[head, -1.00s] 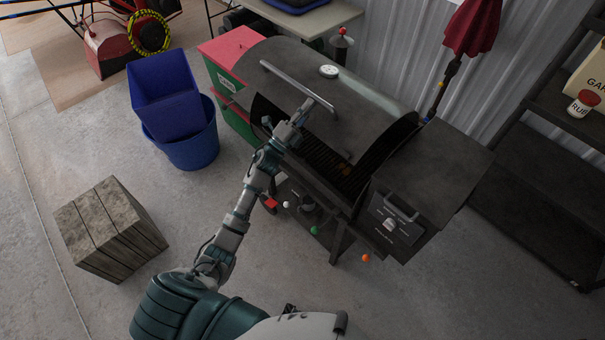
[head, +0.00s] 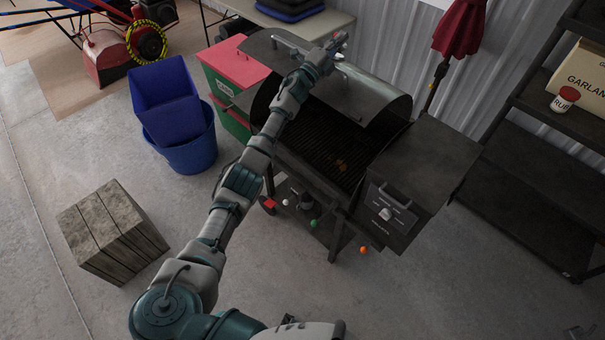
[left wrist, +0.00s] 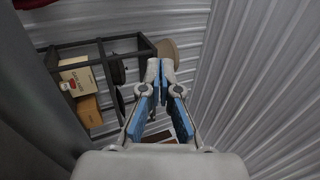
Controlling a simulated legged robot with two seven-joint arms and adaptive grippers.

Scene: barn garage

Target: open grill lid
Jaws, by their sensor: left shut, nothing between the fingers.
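The black barrel grill's lid (head: 372,92) is swung up and back in the head view, with the dark grate (head: 325,140) exposed below. Its bar handle (head: 287,38) is partly hidden by my left gripper and forearm. My left gripper (head: 338,40) is over the top of the raised lid, near the handle's right end. I cannot tell whether it touches the lid. In the left wrist view the blue-padded fingers (left wrist: 162,72) converge at the tips, shut and empty.
The side shelf (head: 435,155) stands right of the grill body. Blue bins (head: 180,115) and a wooden crate (head: 110,230) are on the left. A closed red umbrella (head: 460,30) and corrugated wall are behind. A dark rack (head: 525,170) stands right. The front floor is open.

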